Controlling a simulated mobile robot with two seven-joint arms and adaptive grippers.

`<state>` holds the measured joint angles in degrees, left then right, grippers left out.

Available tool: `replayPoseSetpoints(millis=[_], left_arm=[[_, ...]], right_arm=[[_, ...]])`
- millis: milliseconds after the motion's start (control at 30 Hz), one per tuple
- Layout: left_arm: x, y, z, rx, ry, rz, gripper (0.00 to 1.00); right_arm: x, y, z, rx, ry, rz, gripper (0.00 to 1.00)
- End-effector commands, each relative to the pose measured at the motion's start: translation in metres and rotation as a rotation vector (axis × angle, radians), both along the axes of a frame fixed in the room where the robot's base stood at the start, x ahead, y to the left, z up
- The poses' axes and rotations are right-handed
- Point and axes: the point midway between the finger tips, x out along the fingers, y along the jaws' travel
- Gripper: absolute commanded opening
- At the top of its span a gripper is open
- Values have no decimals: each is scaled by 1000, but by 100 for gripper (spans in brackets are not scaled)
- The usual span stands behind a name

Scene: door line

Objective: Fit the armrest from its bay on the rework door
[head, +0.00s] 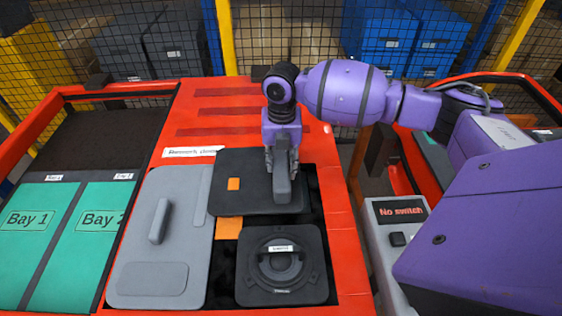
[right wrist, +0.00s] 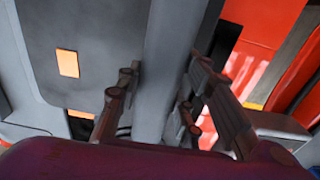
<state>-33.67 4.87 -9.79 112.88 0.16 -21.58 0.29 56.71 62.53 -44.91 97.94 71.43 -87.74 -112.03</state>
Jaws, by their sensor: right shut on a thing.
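My right gripper (head: 281,168) points down and is shut on a grey bar-shaped part (head: 283,188), which looks like the armrest. The bar also shows between the fingers in the right wrist view (right wrist: 172,65). It is at the right part of a dark panel (head: 240,203) with an orange patch (head: 234,184); I cannot tell whether it touches or is fixed to it. The panel also shows in the right wrist view (right wrist: 105,35). A light grey panel (head: 185,263) with a grip (head: 158,221) lies left of it, below a white label (head: 193,152). My left gripper is not in view.
A round speaker on a black plate (head: 243,293) lies below the dark panel. Green Bay 1 (head: 28,240) and Bay 2 (head: 97,245) mats at left look empty. A box with a "No switch" display (head: 400,210) stands at right. The red table top (head: 165,120) is clear at the back.

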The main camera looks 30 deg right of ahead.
Motion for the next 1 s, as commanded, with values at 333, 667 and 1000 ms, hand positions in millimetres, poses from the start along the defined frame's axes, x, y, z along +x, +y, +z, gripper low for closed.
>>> replayPoseSetpoints(millis=[333, 667, 1000], left_arm=[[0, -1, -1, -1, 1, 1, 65], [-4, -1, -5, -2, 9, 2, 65], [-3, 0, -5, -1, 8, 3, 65]], right_arm=[[1, 0, -2, 1, -3, 0, 0], [1, 0, -12, 0, -1, 0, 0], [1, 0, -13, -1, -2, 0, 0]])
